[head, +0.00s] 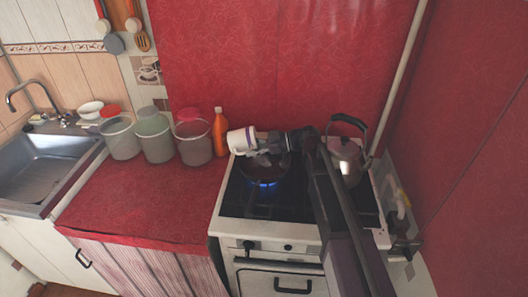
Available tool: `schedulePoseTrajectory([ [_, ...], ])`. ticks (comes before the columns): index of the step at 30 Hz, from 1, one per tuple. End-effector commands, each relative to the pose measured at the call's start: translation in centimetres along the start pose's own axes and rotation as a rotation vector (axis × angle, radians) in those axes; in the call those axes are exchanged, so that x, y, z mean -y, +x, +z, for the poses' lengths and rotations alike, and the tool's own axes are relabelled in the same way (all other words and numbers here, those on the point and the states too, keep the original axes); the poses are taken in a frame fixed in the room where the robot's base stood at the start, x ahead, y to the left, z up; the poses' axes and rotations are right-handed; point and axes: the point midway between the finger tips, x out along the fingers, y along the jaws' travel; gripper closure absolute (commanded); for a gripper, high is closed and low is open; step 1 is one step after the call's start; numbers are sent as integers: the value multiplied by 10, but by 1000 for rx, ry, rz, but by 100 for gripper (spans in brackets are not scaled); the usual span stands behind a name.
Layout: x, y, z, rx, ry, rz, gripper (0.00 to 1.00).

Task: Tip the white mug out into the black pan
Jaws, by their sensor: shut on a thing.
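The white mug (240,141) is tilted onto its side at the end of my gripper (262,142), above the back left of the stove. My gripper is shut on the mug. The mug's inside and anything in it cannot be made out. The black pan (263,173) sits on the back left burner, below my gripper, with a blue flame under it. My gripper and arm hide part of the pan. The pan's contents are too dark to tell.
A metal kettle (346,160) stands on the stove right of my gripper. An orange bottle (220,132) and several cloudy jars (157,140) line the back of the red counter (150,195). The counter's front is clear. A sink (45,165) is at the left.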

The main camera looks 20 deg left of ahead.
Motion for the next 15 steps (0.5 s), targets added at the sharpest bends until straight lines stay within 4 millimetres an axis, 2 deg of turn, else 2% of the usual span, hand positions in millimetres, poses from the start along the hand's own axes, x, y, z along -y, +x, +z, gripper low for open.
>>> schedulePoseTrajectory([
  [7, 1, 16, 7, 96, -8, -3, 100],
  [15, 1, 20, 7, 223, -17, -7, 100],
])
